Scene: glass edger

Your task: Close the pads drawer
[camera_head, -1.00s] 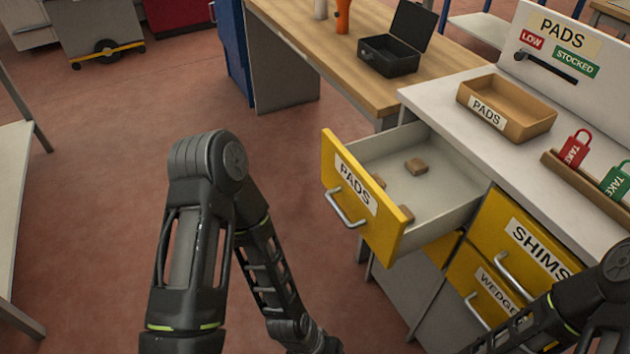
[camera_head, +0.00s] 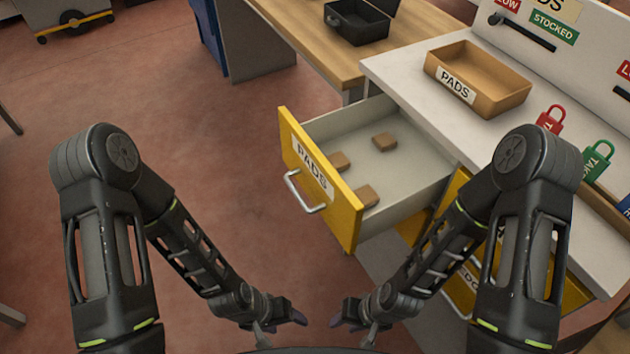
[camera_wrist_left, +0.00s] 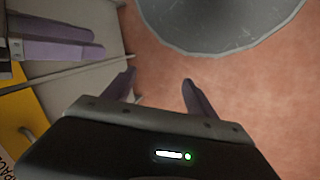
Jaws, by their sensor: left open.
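The yellow-fronted pads drawer (camera_head: 335,208) is pulled out of the white-topped cabinet in the head view. Its front carries a PADS label and a silver bar handle (camera_head: 305,192). Three small brown pads (camera_head: 384,142) lie inside. My left gripper (camera_head: 288,316) is below the drawer front in the picture, apart from the handle. The left wrist view shows its two purple fingers (camera_wrist_left: 158,92) spread with nothing between them. My right gripper (camera_head: 345,316) is just to its right, also clear of the drawer. Its fingers overlap in view, so their opening is unclear.
A brown PADS tray (camera_head: 480,82) stands on the white counter (camera_head: 415,70), near red and green tags (camera_head: 598,160). A wooden bench (camera_head: 300,40) holds an open black case (camera_head: 358,22). Red floor left of the drawer is clear.

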